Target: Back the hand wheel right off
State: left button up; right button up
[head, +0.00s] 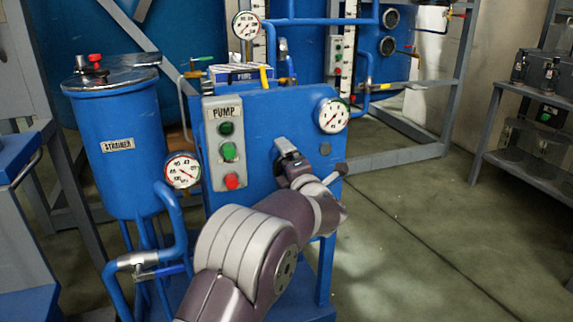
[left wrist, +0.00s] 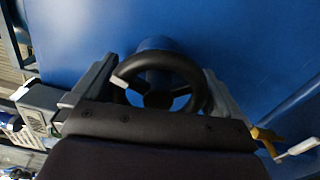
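The hand wheel (left wrist: 188,72) is a black ring with spokes on a blue hub, in front of a blue panel in the left wrist view. A pale mark shows on its left rim. My left gripper (left wrist: 160,68) has one grey finger on each side of the wheel. Both fingers appear to touch the rim, with no clear gap. In the head view my left gripper (head: 287,155) is at the face of the blue pump panel (head: 275,115), and my arm and gripper mostly hide the wheel. My right gripper is in neither view.
A grey PUMP button box (head: 228,143) and a round gauge (head: 333,115) are on the panel near my arm. The blue strainer tank (head: 122,150) and another gauge (head: 182,170) stand left. Open floor (head: 420,240) lies right, before a grey shelf (head: 525,170).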

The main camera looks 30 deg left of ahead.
pick_arm(q)
jog(key=p+v, duration=0.4)
jog(key=v, duration=0.8)
jog(key=shift+s+d, duration=0.2)
jog(key=shift+s, duration=0.1)
